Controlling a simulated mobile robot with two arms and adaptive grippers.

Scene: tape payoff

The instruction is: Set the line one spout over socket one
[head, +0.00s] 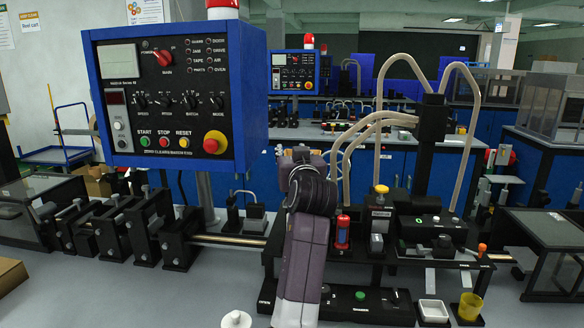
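My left arm rises through the middle of the head view, and my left gripper (302,157) is at its far end, mostly hidden by the wrist. I cannot tell whether its fingers are open or hold anything. Several tan hoses (352,150) loop from a black post (431,140) down behind and beside the arm. I cannot tell which is line one or where its spout ends. A black bench fixture (376,304) stands below with small numbered marks. Socket one is not clearly identifiable, and the arm hides part of the fixture. My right gripper is not in view.
A blue control box (175,95) stands close at the left. Black roller brackets (178,230) line the bench beneath it. A white tray (433,311) and yellow cup (470,306) are at front right.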

